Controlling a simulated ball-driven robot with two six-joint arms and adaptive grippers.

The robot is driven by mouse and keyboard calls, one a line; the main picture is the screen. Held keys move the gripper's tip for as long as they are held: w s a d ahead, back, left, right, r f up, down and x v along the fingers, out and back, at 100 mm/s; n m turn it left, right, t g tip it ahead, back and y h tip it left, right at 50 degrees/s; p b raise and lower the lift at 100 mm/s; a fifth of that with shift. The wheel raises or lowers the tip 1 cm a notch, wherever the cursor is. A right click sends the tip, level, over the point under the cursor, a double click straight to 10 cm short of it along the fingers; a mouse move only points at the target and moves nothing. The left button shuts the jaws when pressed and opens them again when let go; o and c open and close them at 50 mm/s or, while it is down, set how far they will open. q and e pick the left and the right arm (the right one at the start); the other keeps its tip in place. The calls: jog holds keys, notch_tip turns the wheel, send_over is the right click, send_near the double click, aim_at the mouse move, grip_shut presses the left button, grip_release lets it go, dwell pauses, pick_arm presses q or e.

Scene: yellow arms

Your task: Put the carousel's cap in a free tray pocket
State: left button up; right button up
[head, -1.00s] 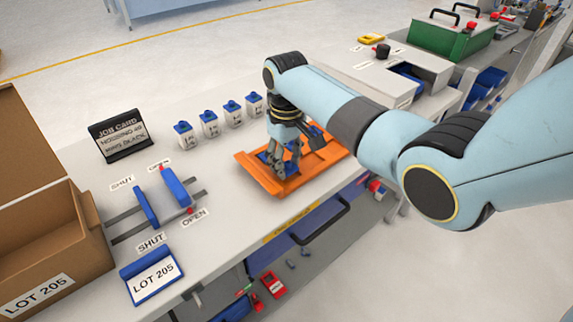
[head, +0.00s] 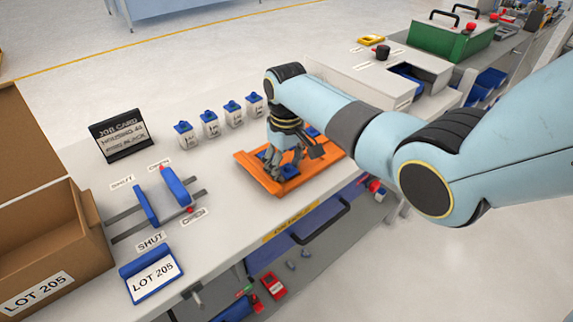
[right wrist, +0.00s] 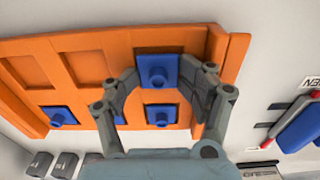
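The orange tray (head: 318,170) lies on the bench and fills much of the right wrist view (right wrist: 225,70). My right gripper (right wrist: 160,72) is over the tray, its fingers against both sides of a square blue cap (right wrist: 157,72). The cap sits at or just above an upper-row pocket; part of that dark pocket shows behind it. Other blue caps sit in the lower row, one at left (right wrist: 57,117) and one below the gripper (right wrist: 161,115). Two upper-row pockets at left are empty. In the head view my right gripper (head: 283,163) partly hides the tray. My left gripper is out of view.
Several white bottles with blue tops (head: 209,122) stand behind the tray. Blue sliding handles (head: 176,187), a job card (head: 120,138) and a cardboard box (head: 50,240) are at left. A white housing with a black knob (head: 381,52) and a green box (head: 450,38) are beyond.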

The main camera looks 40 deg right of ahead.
aim_at(287, 165)
jog(key=shift+s+a+f, duration=0.15)
jog(key=shift+s+f, duration=0.2)
jog(key=shift+f, duration=0.35)
jog(key=shift+r, duration=0.2)
notch_tip(287, 165, up, 13)
jog(key=p, duration=0.1)
jog(key=shift+w+r, duration=0.2)
jog(key=shift+w, duration=0.05)
